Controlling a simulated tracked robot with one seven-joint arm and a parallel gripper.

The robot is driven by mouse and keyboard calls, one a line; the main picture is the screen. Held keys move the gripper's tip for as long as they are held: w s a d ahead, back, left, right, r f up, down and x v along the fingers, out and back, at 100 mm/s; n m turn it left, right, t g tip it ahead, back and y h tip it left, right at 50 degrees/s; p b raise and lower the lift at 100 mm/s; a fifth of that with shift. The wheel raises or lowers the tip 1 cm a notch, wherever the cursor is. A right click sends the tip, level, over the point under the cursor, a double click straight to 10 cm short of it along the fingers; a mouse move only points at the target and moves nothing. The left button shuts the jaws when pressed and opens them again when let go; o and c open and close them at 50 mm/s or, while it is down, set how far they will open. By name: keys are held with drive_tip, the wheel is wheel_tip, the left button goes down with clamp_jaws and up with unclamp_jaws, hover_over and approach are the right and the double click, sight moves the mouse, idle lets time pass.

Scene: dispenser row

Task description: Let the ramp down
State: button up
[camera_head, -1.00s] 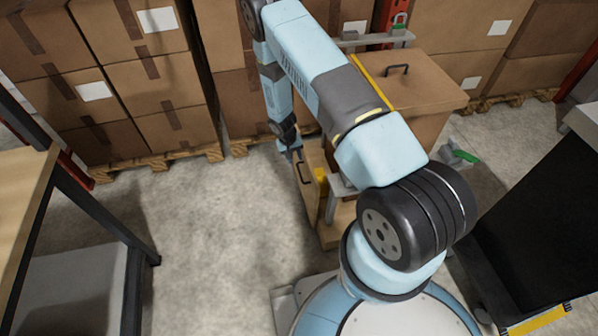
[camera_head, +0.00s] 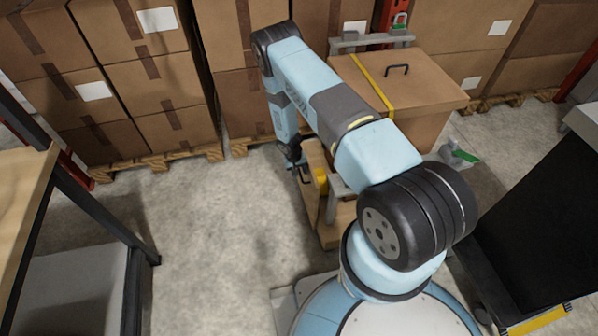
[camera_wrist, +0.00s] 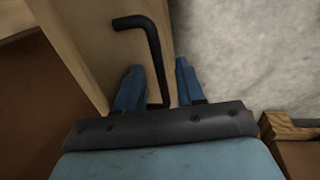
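The ramp appears to be a light wooden panel (camera_head: 314,160) with a black bar handle. It stands steeply at the left of a wooden base, and part of it is hidden behind my arm. My gripper (camera_head: 299,168) is at the handle side of the panel. In the wrist view the panel (camera_wrist: 85,45) fills the upper left, with its bent black handle (camera_wrist: 153,50) running down between my two blue fingers (camera_wrist: 160,88). The fingers are apart, with a gap at the right of the handle, so the gripper looks open around it.
A large brown box (camera_head: 425,85) with a yellow strap stands behind my arm. Stacked cartons (camera_head: 140,75) on pallets line the back. A table (camera_head: 30,200) is at the left and a black cabinet (camera_head: 530,220) at the right. The floor (camera_head: 215,230) left of the panel is clear.

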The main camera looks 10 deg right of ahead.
clamp_jaws()
idle(0.6)
